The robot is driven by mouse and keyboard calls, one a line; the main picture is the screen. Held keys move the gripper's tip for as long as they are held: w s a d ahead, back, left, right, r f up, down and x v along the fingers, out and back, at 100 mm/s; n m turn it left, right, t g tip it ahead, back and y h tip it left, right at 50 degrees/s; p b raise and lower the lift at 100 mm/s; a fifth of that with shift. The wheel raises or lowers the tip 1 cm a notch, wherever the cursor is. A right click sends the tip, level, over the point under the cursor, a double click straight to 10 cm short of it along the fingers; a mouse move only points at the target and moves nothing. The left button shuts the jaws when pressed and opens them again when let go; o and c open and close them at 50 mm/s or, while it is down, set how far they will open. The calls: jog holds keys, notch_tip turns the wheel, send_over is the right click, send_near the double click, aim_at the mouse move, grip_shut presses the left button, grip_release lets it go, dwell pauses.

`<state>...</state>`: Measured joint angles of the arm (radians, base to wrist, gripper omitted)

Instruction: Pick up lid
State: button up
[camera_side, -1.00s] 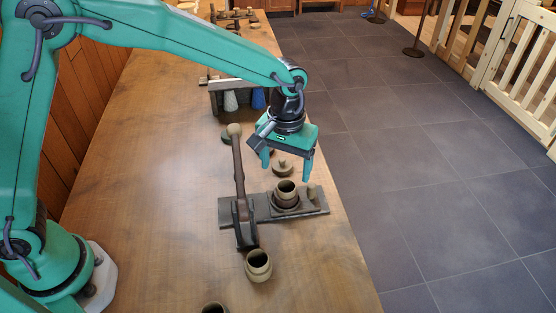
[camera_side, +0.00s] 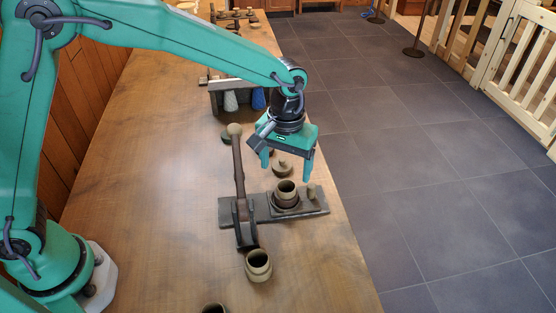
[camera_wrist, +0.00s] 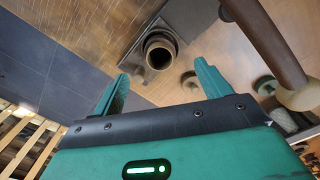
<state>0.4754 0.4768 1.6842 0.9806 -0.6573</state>
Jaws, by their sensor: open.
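A small brown lid (camera_side: 282,168) with a knob on top lies on the wooden table, just behind the fixture plate. My gripper (camera_side: 287,170) hangs above the lid, pointing down, with its two teal fingers apart and nothing between them. In the wrist view, my gripper (camera_wrist: 160,69) is open too, and the lid (camera_wrist: 188,79) shows beside the right-hand finger, which partly covers it. A brown pot (camera_side: 286,188) with an open mouth sits on the plate in front of the lid.
The dark plate (camera_side: 318,204) carries a small peg (camera_side: 311,191) and a lever (camera_side: 238,170) standing up with a ball end. Another open pot (camera_side: 258,265) stands nearer the camera. A rack (camera_side: 216,100) with cones is behind. The table's left part is clear.

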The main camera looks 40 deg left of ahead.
aim_at(282, 159)
jog(key=shift+w+a+f+n, duration=0.2)
jog(key=shift+w+a+n, duration=0.2)
jog(key=shift+w+n, duration=0.45)
jog(key=w+a+n, duration=0.2)
jog(key=n, duration=0.2)
jog(key=w+a+f+n, duration=0.1)
jog(key=w+n, duration=0.1)
jog(key=n, duration=0.2)
jog(key=w+a+f+n, duration=0.1)
jog(key=w+a+n, duration=0.1)
jog(key=w+n, duration=0.1)
jog(key=shift+a+f+n, duration=0.15)
jog(key=shift+a+n, duration=0.15)
jog(key=shift+n, duration=0.35)
jog(key=shift+w+a+f+n, duration=0.2)
jog(key=shift+w+a+n, duration=0.45)
jog(key=shift+n, duration=0.55)
jog(key=shift+f, duration=0.1)
jog(key=shift+f, duration=1.25)
jog(key=shift+f, duration=0.1)
jog(key=shift+f, duration=2.5)
